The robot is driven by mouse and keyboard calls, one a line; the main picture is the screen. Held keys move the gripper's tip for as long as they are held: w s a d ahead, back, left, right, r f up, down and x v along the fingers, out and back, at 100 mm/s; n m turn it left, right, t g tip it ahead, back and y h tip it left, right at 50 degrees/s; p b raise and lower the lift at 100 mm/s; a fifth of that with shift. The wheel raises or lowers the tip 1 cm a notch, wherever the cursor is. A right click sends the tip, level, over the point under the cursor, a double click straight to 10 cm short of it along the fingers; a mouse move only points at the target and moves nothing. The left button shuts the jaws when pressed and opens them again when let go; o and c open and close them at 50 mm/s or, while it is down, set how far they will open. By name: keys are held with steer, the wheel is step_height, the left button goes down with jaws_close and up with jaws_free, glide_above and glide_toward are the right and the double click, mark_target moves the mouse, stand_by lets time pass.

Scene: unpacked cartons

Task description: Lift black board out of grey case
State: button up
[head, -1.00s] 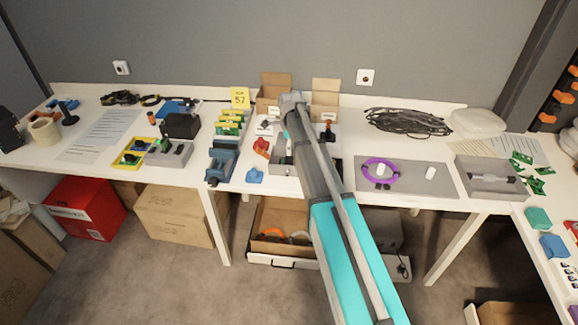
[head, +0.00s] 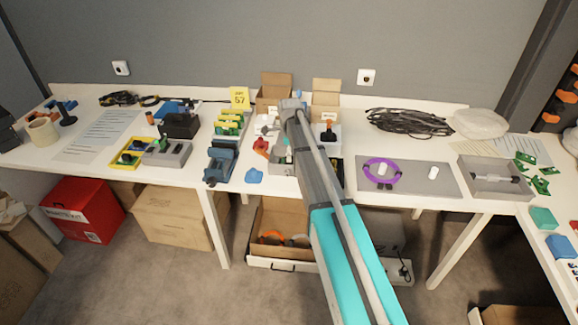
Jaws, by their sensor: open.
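A grey case (head: 281,168) stands on the white table, mostly hidden behind my arm. I cannot make out a black board in it. A dark edge shows just right of my arm there, too small and covered to name. My arm (head: 320,180) reaches from the bottom of the head view up over the table's middle. Its far end is above the area around the grey case. My gripper is hidden behind the arm links, so its place relative to the board does not show.
Left of the arm are a blue clamp-like part (head: 220,165), a blue piece (head: 254,176) and red pieces (head: 261,146). Open cardboard boxes (head: 326,92) stand behind. To the right are a grey mat (head: 420,195) with a purple ring (head: 382,172) and a grey open tray (head: 495,191).

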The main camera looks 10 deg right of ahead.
steer(key=shift+f+b, duration=0.95)
steer(key=shift+f, duration=0.3)
jaws_close()
